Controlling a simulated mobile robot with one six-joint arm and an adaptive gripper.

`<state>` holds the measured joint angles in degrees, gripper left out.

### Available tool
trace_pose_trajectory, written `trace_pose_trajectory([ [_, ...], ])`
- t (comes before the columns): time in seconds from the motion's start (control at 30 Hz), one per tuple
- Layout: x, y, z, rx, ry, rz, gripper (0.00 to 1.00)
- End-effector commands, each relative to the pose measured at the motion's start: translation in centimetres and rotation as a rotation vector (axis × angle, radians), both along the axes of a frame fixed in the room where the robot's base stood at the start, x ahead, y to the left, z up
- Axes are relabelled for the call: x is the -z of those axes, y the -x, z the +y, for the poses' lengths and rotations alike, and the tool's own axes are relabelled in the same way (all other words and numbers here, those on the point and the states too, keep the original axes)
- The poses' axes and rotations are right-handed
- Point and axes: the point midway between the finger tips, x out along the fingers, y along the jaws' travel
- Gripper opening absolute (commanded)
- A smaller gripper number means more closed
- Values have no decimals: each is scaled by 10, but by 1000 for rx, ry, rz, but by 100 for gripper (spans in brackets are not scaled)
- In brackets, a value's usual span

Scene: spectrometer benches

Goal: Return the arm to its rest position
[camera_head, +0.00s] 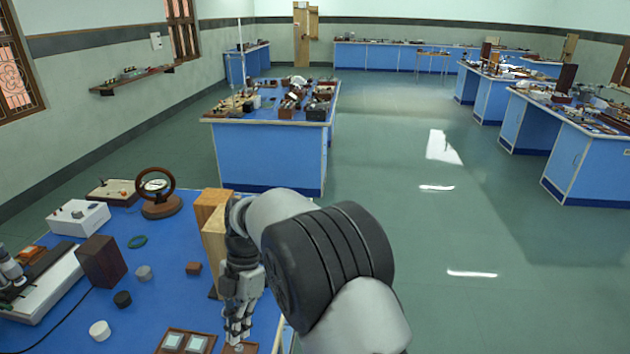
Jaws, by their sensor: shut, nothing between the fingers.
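My arm (335,260) rises from the lower right and is bent over the right edge of the near blue bench (165,260). My gripper (238,335) points down above the front right part of that bench. Its fingers are together and hold nothing. Just under the fingertips is a small brown item (243,348), partly hidden; I cannot tell whether the fingertips touch it.
Tall wooden blocks (212,205) stand close behind my gripper. A brown tray (184,344) lies left of it. A ring on a wooden base (160,207), a dark box (101,262) and white box (78,219) are farther left. Open floor (440,250) lies right.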

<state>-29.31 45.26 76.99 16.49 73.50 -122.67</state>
Motion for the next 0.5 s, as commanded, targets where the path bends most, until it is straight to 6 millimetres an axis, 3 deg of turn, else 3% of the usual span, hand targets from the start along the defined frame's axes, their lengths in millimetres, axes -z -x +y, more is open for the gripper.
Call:
trace_pose_trajectory([
  [0.03, -27, -3, -20, 117, 26, -29, 0],
  [0.2, -94, 5, -85, 546, 116, -102, 0],
  [0.37, -142, 31, -145, 956, 166, -156, 0],
  [0.5, -170, 64, -194, 1323, 180, -189, 0],
])
